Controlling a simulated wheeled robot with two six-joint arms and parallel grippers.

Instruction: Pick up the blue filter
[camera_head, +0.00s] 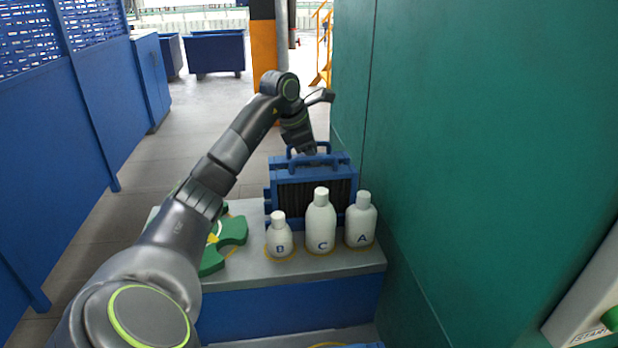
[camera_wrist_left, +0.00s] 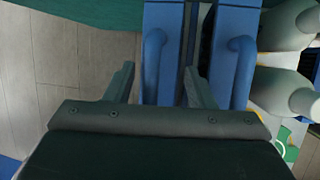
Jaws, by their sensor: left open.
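The blue filter (camera_head: 298,196) stands upright on the grey bench behind the white bottles in the head view. It has a dark ribbed front and two blue handles on top. My left gripper (camera_head: 305,149) is above it, pointing down at the handles. In the left wrist view the filter (camera_wrist_left: 228,22) lies below my left gripper (camera_wrist_left: 160,68). The jaws are open, with one handle between the fingers and the other handle to the right of the right finger. I cannot tell whether a finger touches the filter. My right gripper is not in view.
White bottles B (camera_head: 280,238), C (camera_head: 320,225) and A (camera_head: 360,222) stand close in front of the filter. A green part (camera_head: 233,232) lies at the bench's left. A green wall (camera_head: 480,140) rises close on the right. Open floor lies behind the bench.

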